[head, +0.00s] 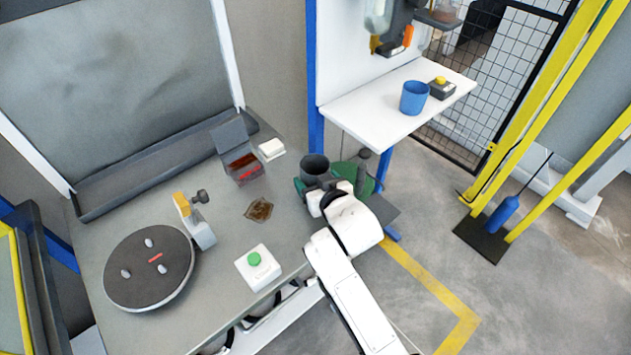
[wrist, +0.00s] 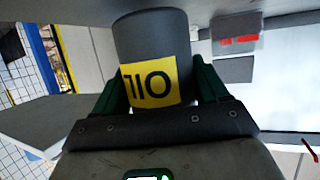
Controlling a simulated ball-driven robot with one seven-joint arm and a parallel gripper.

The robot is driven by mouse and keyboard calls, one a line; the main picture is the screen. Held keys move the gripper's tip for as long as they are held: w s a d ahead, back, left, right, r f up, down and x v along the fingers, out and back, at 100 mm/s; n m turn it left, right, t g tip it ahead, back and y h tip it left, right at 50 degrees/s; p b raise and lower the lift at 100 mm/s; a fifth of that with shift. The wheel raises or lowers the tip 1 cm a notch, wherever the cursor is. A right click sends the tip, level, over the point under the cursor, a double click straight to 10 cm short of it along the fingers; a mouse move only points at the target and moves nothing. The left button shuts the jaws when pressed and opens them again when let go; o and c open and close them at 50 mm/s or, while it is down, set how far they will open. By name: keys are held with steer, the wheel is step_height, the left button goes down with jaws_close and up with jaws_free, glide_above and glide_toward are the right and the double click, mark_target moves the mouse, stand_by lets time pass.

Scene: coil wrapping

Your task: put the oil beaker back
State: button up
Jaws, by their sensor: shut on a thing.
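The oil beaker (head: 315,167) is a dark grey cup at the right edge of the grey worktable in the head view. The wrist view shows the beaker (wrist: 152,35) with a yellow label reading OIL, upside down in that picture. My gripper (head: 316,188) is shut on the beaker. In the wrist view, the green fingers of my gripper (wrist: 160,82) press on both its sides. The beaker's base is hidden, so I cannot tell whether it touches the table.
A green round thing (head: 372,183) lies partly hidden behind my arm. The worktable (head: 215,270) holds a brown spill (head: 259,209), a dark turntable (head: 130,289), a green-button box (head: 257,267) and an open box (head: 244,172). A white shelf (head: 375,118) bears a blue cup (head: 414,98).

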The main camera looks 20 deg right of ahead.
steer(key=shift+f, duration=0.45)
steer(key=shift+f, duration=0.2)
steer(key=o, duration=1.3)
steer(key=shift+c, duration=0.2)
steer(key=shift+r, duration=0.15)
steer(key=v, duration=1.2)
steer(key=shift+b, duration=0.45)
